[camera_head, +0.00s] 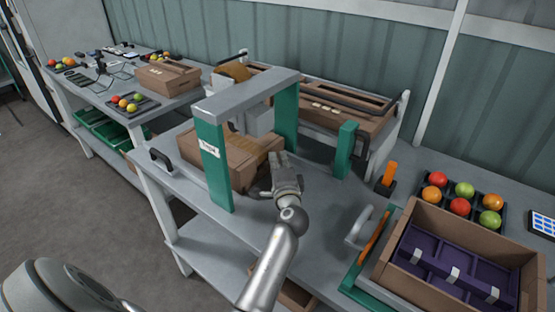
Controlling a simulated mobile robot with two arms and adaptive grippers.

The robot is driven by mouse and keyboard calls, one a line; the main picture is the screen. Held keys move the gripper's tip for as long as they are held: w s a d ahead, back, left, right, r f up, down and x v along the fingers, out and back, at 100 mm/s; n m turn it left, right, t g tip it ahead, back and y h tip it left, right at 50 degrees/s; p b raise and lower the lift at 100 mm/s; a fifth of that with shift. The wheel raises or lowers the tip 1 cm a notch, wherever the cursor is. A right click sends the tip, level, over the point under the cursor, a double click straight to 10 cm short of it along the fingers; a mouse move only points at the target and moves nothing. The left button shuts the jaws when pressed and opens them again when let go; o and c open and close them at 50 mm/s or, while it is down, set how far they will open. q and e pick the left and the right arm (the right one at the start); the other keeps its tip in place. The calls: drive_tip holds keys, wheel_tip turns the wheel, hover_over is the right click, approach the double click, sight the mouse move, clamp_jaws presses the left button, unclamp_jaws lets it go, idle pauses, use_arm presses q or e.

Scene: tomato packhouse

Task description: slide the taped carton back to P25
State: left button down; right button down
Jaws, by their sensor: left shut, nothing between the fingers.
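A brown carton (225,155) stands on the grey bench, partly under the grey-and-green arch of the taping machine (248,92). The green front post hides part of it, so I cannot see all of its top or its tape clearly. My left gripper (272,172) is shut and empty at the carton's right end, very close to it; I cannot tell whether they touch. My right gripper is not in view. No marking P25 is readable.
A green post (346,150) stands right of the arch. An open carton (390,252) with a purple insert and a tomato tray (474,221) are at the right. Another carton (167,78) is on the far left table. Bare bench lies right of my gripper.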

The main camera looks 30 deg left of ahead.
use_arm(q)
approach(250, 147)
drive_tip(key=w+a+r, duration=0.2)
drive_tip(key=w, duration=0.1)
drive_tip(key=w+a+r, duration=0.1)
drive_tip(key=a, duration=0.1)
drive_tip(key=shift+w, duration=0.3)
